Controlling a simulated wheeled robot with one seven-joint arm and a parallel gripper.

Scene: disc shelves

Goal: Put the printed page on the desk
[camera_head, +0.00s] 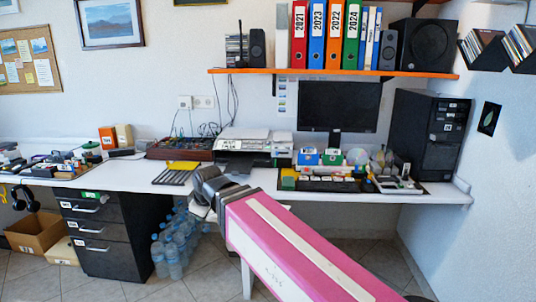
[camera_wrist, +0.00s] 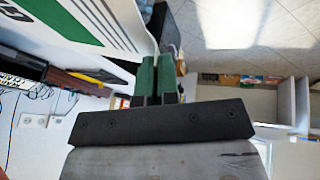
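The printed page (camera_wrist: 85,25) is a white sheet with a green band, dark lettering and rows of small marks. It fills the upper left of the wrist view, and its corner meets my fingertips. My gripper (camera_wrist: 157,68) has green finger pads set close together, shut on the page's edge. In the head view my gripper is mostly hidden by my dark wrist, with a pale bit of the page (camera_head: 200,212) showing below it. They are in front of the front edge of the white desk (camera_head: 127,181).
A black printer (camera_head: 238,157) stands on the desk behind my wrist. A yellow-topped folder with dark strips (camera_head: 178,173) lies left of it. A keyboard (camera_head: 325,184) and small items crowd the right. Bare desk shows around the folder. Bottles (camera_head: 172,250) stand below.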

